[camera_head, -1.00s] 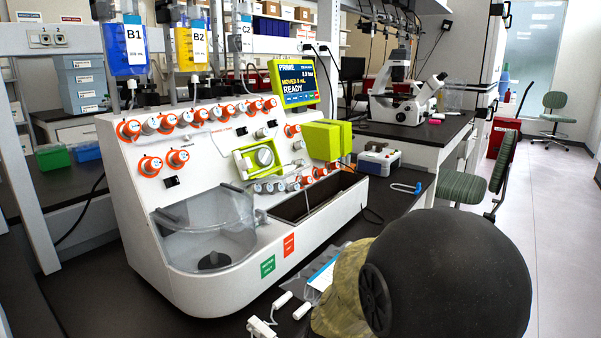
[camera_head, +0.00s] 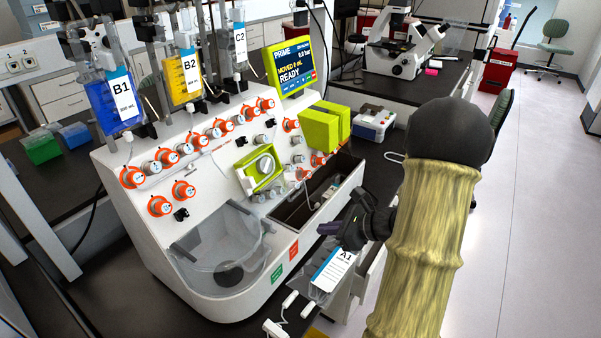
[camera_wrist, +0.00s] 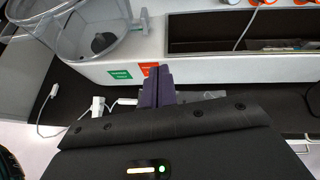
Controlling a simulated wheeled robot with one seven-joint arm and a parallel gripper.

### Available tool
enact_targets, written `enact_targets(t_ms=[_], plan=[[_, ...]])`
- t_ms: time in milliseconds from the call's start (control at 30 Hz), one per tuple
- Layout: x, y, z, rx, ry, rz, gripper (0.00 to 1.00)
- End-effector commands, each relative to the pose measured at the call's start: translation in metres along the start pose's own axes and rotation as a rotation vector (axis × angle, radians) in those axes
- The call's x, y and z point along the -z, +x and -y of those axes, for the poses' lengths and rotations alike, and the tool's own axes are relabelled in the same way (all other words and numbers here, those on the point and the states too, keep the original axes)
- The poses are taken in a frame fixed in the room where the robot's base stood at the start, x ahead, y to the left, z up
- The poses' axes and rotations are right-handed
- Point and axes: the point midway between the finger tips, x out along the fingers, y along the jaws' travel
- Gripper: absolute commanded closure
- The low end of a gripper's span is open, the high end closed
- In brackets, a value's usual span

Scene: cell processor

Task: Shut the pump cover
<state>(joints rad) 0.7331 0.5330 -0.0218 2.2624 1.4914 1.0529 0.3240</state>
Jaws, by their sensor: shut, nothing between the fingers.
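The white cell processor (camera_head: 130,205) stands on the dark bench. On its sloped front is a pump with a lime-green frame (camera_head: 248,186) around a grey round head (camera_head: 264,165). A lime-green boxy part (camera_head: 318,131) juts out to the right of the pump. I cannot tell for sure which green part is the pump cover or how far open it is. My gripper (camera_head: 328,229) is in front of the machine, below and to the right of the pump, apart from it. Its purple fingers (camera_wrist: 157,88) are shut and empty. The pump is outside the wrist view.
A clear round chamber (camera_head: 222,245) is at the machine's lower left, and an open recess (camera_head: 300,208) lies below the pump. Orange-ringed knobs surround the pump. A labelled bag (camera_head: 332,272) and white connectors (camera_head: 290,300) lie near the front edge.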

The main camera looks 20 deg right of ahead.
Motion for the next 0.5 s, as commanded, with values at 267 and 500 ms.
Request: enact_targets(t_ms=[267,500], plan=[[-0.012,-0.024,0.033,0.115,0.116,0.074,1.0],[-0.011,-0.023,0.033,0.113,0.114,0.072,1.0]])
